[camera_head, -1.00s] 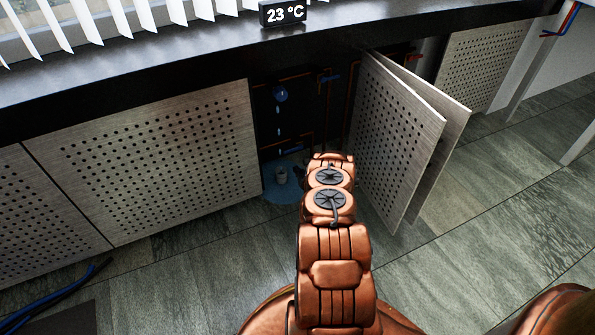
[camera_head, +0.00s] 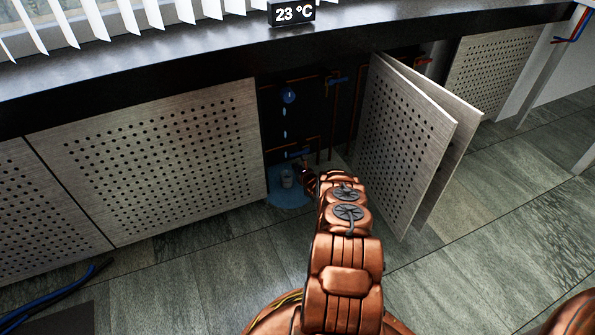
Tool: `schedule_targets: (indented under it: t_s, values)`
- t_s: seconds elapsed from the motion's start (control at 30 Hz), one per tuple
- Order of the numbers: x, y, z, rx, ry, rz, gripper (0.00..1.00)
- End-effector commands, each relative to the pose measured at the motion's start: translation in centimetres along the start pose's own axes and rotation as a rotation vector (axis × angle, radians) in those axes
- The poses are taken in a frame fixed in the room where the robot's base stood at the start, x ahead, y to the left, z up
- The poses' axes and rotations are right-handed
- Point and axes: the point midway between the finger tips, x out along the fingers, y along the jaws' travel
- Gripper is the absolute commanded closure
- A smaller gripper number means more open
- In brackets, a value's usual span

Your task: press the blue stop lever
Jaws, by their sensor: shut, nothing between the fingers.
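Inside the open cabinet, copper pipes carry two small blue levers. The lower blue lever (camera_head: 298,154) is just above my gripper, and the upper blue lever (camera_head: 338,80) is near the top right of the opening. I cannot tell from the picture which is the stop lever. My gripper (camera_head: 305,166) is small and dark at the end of my copper arm. It looks shut and empty, close below the lower lever. Contact cannot be made out. My forearm hides the lower right of the opening.
A round blue part (camera_head: 289,95) has water drops below it. A small cup (camera_head: 287,178) stands in a blue puddle (camera_head: 285,200) on the floor. Open perforated doors (camera_head: 405,135) stand close to my arm's right. The dark countertop (camera_head: 190,67) overhangs the opening.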

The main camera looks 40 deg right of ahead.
Motion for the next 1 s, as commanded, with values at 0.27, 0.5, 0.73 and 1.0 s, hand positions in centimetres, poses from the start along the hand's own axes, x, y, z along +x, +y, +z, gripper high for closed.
schedule_targets:
  t_s: [0.27, 0.5, 0.73, 1.0]
  values:
    - [-0.5, 0.1, 1.3, 0.001, 0.001, 0.001, 1.0]
    - [-0.9, -0.1, 2.7, 0.0, 0.0, -0.001, 1.0]
    - [-1.3, 0.0, 3.5, 0.0, 0.001, 0.0, 1.0]
    - [-1.4, 0.0, 3.7, -0.001, 0.001, 0.0, 1.0]
